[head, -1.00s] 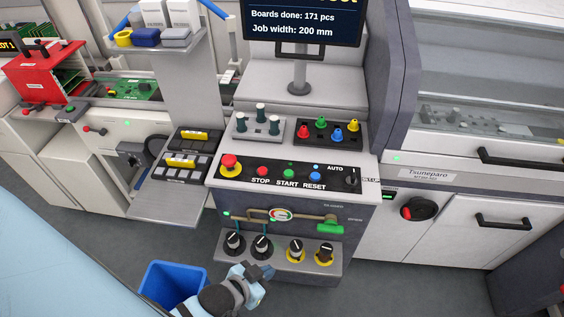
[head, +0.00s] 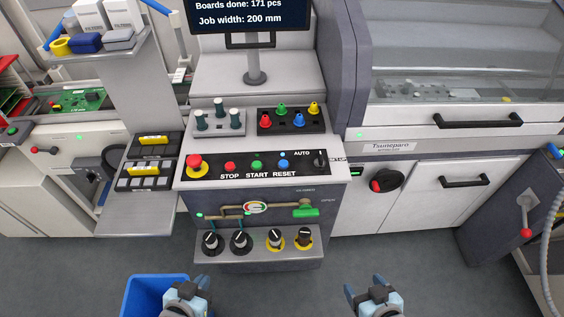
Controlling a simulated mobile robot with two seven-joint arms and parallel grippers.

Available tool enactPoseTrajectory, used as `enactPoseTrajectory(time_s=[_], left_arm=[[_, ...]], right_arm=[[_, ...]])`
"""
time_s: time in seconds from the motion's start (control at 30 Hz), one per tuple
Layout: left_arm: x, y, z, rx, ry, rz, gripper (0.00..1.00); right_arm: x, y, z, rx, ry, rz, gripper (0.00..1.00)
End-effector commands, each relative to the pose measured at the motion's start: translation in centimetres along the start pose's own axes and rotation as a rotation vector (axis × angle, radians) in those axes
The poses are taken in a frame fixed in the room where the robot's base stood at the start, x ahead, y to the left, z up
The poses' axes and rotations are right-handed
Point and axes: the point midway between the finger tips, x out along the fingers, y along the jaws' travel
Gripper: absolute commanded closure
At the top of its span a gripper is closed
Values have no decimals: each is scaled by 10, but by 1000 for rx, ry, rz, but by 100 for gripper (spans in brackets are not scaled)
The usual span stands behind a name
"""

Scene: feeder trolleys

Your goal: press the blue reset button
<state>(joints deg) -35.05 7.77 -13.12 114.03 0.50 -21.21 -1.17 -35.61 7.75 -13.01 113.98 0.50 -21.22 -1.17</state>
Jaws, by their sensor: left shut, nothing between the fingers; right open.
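The blue reset button (head: 283,164) sits on the black control panel (head: 210,174) of the console, above the word RESET. To its left are the green start button (head: 256,166), the red stop button (head: 230,168) and a red emergency stop knob on a yellow base (head: 194,163). A black AUTO selector (head: 320,159) is to its right. My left gripper (head: 189,284) is shut and empty at the bottom of the head view, below the console and in front of the blue bin. My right gripper (head: 364,285) is open and empty, lower right of the console. Both are well apart from the button.
A shelf with several dark knobs (head: 239,240) juts out below the panel, under a green-handled valve (head: 305,211). A blue bin (head: 140,290) stands on the floor at lower left. A grey side tray (head: 135,215) is left of the console. Floor right of the console is clear.

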Motion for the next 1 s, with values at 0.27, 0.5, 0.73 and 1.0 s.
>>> enactPoseTrajectory(time_s=[0.27,0.5,0.73,1.0], left_arm=[[-2,0,3,-1,-5,-1,100],[-2,-1,3,-1,-6,-2,100],[-2,-1,4,-2,-6,-2,100],[-2,-1,4,-2,-7,-2,100]], right_arm=[[1,1,-1,-1,3,1,27],[1,1,-2,-1,3,1,61],[1,1,-2,-1,3,1,100],[1,1,-2,-1,3,1,100]])
